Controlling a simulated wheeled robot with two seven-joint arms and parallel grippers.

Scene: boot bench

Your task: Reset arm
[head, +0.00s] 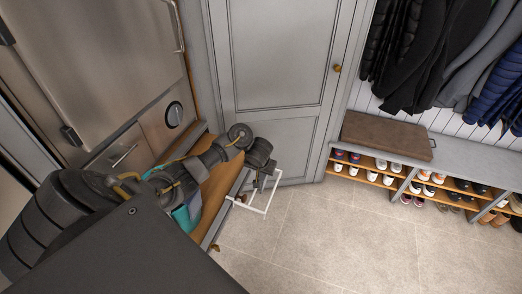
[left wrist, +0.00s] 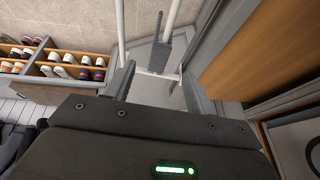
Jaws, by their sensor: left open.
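My left arm reaches across the head view from the left. My left gripper (head: 265,181) is at its end, pointing down beside a white rail frame (head: 265,207) low near the grey cabinet door. In the left wrist view the two dark fingers of the gripper (left wrist: 158,85) are apart. The white rail frame (left wrist: 122,20) shows beyond them, with a crossbar running behind the gap between the fingers. I cannot tell whether the fingers touch it. A grey piece (left wrist: 158,52) stands at the crossbar. My right gripper is not in view.
A wooden-fronted unit (head: 228,182) with a teal cloth (head: 186,216) is close beside my arm. A steel appliance (head: 95,60) stands at left. The tiled floor (head: 330,235) is clear.

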